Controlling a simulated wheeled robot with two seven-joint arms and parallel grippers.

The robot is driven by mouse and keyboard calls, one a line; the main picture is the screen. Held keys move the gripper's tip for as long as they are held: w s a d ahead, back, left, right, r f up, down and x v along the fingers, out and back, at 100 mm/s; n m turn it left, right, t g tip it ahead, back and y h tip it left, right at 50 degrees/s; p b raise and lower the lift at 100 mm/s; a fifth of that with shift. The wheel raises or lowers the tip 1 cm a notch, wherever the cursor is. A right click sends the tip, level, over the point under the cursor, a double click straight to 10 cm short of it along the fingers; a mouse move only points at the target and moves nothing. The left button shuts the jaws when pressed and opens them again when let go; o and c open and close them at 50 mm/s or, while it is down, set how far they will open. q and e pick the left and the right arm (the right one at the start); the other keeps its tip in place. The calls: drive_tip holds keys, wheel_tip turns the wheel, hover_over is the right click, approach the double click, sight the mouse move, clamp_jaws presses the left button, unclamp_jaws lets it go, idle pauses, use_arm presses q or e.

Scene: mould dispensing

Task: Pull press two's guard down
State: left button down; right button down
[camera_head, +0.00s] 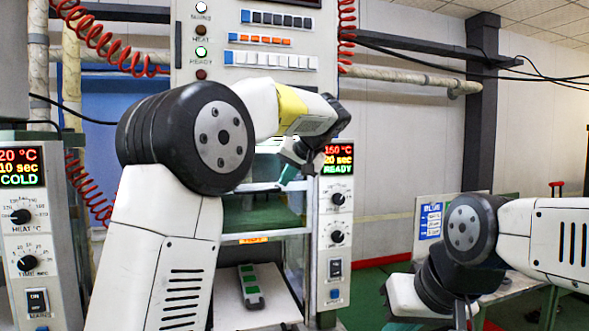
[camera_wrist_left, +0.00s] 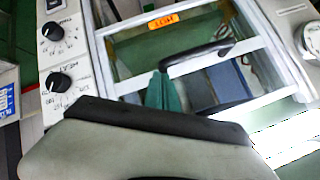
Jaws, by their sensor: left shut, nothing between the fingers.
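Press two (camera_head: 335,240) stands in the middle of the head view, its display reading 150 °C, 20 sec, READY. Its guard (camera_head: 262,237) is a clear panel in a pale frame with an orange label, above an open lower bay. In the left wrist view the guard (camera_wrist_left: 135,97) carries a dark bar handle (camera_wrist_left: 203,55). My left gripper (camera_head: 289,175) is shut and empty, its teal fingertips (camera_wrist_left: 163,92) close to one end of the handle; I cannot tell if they touch. My left arm hides part of the press. My right gripper (camera_head: 403,326) is mostly cut off at the bottom edge.
A tray with a green and grey mould (camera_head: 250,285) shows in the lower bay. Another press (camera_head: 28,230) at the left reads COLD. A control panel (camera_head: 262,45) and red coiled hoses (camera_head: 100,40) are above. A table with a blue sign (camera_head: 430,222) is at the right.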

use_arm(q)
drive_tip(key=shift+a+f, duration=0.1)
drive_tip(key=shift+f, duration=0.1)
wheel_tip(320, 180, down, 27)
idle(0.6)
